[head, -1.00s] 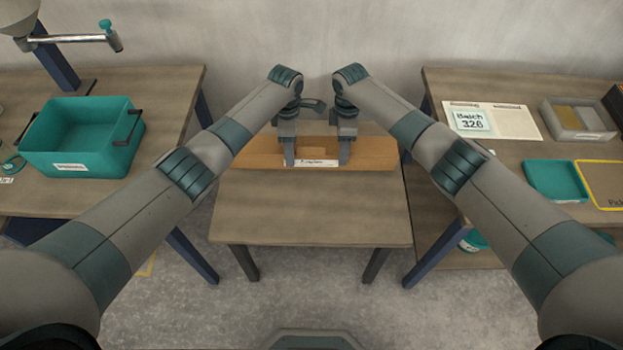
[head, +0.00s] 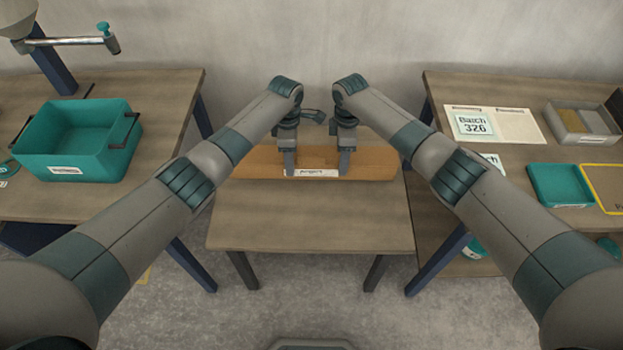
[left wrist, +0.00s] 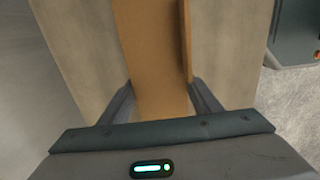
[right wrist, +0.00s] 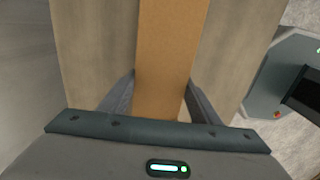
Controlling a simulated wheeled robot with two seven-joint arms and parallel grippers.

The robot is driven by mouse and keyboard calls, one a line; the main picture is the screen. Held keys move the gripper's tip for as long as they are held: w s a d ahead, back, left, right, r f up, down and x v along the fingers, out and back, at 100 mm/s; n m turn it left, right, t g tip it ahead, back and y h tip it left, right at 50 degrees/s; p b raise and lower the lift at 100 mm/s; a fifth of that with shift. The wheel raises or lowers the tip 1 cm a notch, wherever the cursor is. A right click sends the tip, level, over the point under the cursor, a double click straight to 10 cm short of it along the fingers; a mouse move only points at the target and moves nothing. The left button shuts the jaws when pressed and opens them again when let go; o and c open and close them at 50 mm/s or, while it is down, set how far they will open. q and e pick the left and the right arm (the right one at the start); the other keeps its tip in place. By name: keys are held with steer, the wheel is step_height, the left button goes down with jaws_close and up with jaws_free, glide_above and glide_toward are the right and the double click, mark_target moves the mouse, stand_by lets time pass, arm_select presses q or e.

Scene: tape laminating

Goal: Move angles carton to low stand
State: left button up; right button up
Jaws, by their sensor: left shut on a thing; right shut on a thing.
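The angles carton (head: 376,168) is a long, narrow brown cardboard box with a white label on its front face. It lies crosswise over the back part of the low stand (head: 310,220), a small wooden-topped table in the middle. My left gripper (head: 290,172) is shut on the carton left of its middle, and my right gripper (head: 344,172) right of its middle. The carton also runs between the fingers in the left wrist view (left wrist: 150,60) and the right wrist view (right wrist: 168,60). I cannot tell whether its underside touches the stand.
A teal bin (head: 80,140) stands on the left table. The right table holds a Batch 326 sheet (head: 475,124), a divided tray (head: 580,122) and a teal tray (head: 558,184). The front of the low stand is clear.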

arm_select(q)
steer(key=shift+w+f, duration=0.1)
arm_select(e)
steer(key=shift+f, duration=0.25)
